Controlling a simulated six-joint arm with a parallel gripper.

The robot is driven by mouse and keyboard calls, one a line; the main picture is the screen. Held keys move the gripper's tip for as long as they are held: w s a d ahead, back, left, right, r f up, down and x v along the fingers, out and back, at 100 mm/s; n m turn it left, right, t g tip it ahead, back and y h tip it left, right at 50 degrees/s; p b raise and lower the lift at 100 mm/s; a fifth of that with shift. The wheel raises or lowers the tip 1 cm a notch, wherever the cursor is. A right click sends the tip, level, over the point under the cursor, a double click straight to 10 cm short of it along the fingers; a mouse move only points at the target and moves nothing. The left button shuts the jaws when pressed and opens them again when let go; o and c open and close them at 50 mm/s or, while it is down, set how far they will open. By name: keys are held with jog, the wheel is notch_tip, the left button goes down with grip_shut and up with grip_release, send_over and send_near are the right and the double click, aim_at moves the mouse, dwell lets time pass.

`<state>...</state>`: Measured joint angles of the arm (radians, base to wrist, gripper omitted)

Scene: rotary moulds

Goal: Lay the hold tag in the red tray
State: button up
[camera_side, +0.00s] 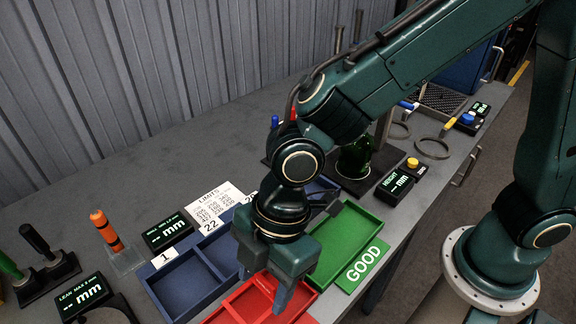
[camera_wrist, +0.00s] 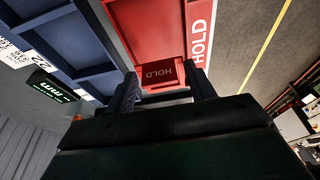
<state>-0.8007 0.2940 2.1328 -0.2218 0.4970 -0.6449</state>
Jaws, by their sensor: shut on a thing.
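My gripper (camera_side: 281,293) is above the red tray (camera_side: 243,298) in the side view, its fingers pointing down. In the wrist view, my gripper (camera_wrist: 164,88) has its two dark fingers on either side of the hold tag (camera_wrist: 163,74), a small red plate lettered HOLD. The fingers grip the tag. In the side view the tag is hidden behind the fingers. The wrist view shows the red tray (camera_wrist: 150,28) beyond the tag, with a white HOLD label along its edge. I cannot tell whether the tag touches the tray.
The green GOOD tray (camera_side: 345,232) is right of the red one; the blue divided tray (camera_side: 183,285) is left. Behind are a LIMITS card (camera_side: 214,203) and several small displays. A green bottle (camera_side: 354,158) stands farther back. The bench's back left is clear.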

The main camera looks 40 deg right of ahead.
aim_at(265, 292)
jog(key=shift+f, duration=2.1)
jog(key=shift+f, duration=0.6)
jog(key=o, duration=1)
jog(key=shift+o, duration=0.2)
jog(key=v, duration=1.3)
jog(key=shift+d+r, duration=0.15)
jog(key=shift+r, duration=0.2)
